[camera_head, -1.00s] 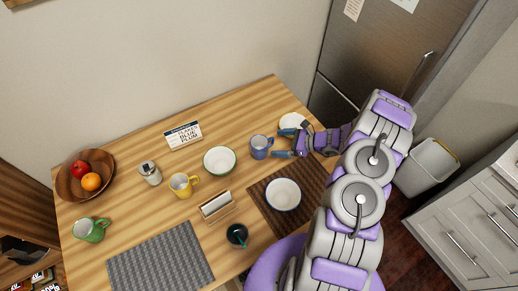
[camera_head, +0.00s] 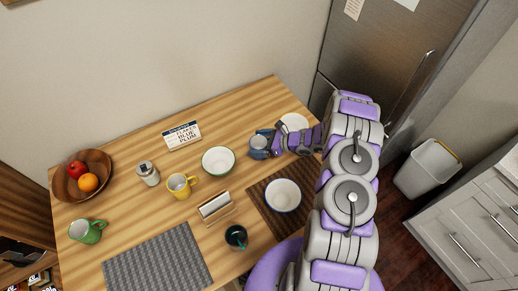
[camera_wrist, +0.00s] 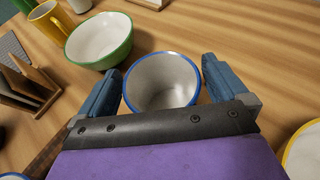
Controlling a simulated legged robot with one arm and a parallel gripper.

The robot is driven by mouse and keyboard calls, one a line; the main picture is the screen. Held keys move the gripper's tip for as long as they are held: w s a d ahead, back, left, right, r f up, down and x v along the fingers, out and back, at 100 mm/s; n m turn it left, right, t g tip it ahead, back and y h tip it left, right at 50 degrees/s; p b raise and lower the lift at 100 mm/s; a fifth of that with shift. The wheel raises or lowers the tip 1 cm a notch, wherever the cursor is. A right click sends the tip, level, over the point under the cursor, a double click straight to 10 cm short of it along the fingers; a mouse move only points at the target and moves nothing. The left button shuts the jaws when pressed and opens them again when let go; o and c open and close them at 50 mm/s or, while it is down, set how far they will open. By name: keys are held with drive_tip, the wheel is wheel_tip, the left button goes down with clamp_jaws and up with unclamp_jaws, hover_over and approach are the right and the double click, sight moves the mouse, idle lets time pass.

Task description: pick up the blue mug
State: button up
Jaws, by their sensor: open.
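The blue mug (camera_head: 258,143) stands upright on the wooden table, partly hidden by my gripper in the head view. In the wrist view the mug (camera_wrist: 162,84) shows a white inside and a blue rim. My gripper (camera_wrist: 161,88) is open, with one blue finger on each side of the mug. In the head view my gripper (camera_head: 262,145) reaches in from the right. I cannot tell whether the fingers touch the mug.
A green-rimmed bowl (camera_head: 218,160) stands just left of the mug. A white bowl (camera_head: 283,196) is in front on a brown mat (camera_head: 262,212). A plate (camera_head: 294,122) lies behind my gripper. A yellow mug (camera_head: 179,184) and a napkin holder (camera_head: 215,207) stand farther left.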

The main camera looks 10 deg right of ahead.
drive_tip(key=shift+d, duration=0.4)
drive_tip(key=shift+c, duration=1.2)
drive_tip(key=shift+a, duration=0.35)
drive_tip(key=c, duration=0.6)
drive_tip(key=shift+c, duration=1.4)
drive_tip(key=shift+d, duration=0.15)
